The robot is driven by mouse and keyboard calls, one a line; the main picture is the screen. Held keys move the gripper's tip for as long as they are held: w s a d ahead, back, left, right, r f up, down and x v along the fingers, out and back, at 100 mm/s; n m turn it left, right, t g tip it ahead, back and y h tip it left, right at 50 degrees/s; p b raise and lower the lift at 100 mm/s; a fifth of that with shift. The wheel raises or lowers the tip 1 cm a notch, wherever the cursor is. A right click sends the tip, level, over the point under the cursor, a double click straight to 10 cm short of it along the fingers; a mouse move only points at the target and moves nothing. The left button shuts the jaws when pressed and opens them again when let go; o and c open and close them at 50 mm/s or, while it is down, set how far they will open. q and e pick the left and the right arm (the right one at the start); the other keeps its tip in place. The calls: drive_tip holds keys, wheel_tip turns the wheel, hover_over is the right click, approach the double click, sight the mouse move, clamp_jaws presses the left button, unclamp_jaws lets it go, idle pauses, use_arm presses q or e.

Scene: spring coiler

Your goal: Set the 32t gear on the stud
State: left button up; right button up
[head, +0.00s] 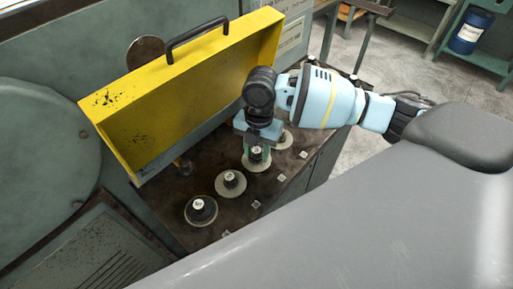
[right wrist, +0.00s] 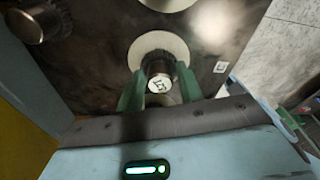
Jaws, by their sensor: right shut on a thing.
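My right gripper (head: 257,152) reaches down to the bench from above. In the right wrist view its two green fingers (right wrist: 161,93) stand on either side of the dark hub of a gear (right wrist: 160,51) and are shut on it. The hub has a pale label on top, too blurred to read. A pale disc shows around the hub; I cannot tell whether it is the gear or a plate under it. No tooth count is readable, so I cannot confirm this is the 32t gear. A brown metal post (head: 185,165), perhaps the stud, stands under the yellow cover. My left gripper is not in view.
Two similar disc-and-hub pieces (head: 230,183) (head: 201,210) stand nearer in the row; another disc (head: 285,139) lies beyond. The raised yellow cover (head: 200,85) walls off the left side. Small pale labels (head: 256,204) line the bench's right edge.

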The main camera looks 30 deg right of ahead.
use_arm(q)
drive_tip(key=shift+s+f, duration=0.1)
use_arm(e)
drive_tip(key=shift+f, duration=0.35)
drive_tip(key=o, duration=1.2)
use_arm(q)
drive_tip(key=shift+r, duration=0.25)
use_arm(e)
drive_tip(key=shift+w+d+r, duration=0.1)
drive_tip(key=shift+r, duration=1.2)
drive_tip(key=shift+w+d+r, duration=0.1)
drive_tip(key=shift+d+r, duration=0.05)
drive_tip(key=shift+r, duration=1.15)
drive_tip(key=shift+w+d+r, duration=0.1)
drive_tip(key=shift+r, duration=1.2)
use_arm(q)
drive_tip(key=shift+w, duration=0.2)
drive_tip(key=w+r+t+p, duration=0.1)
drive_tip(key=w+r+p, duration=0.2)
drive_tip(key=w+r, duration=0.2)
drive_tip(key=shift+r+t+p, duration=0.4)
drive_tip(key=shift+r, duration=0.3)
use_arm(e)
wheel_tip(320, 180, up, 13)
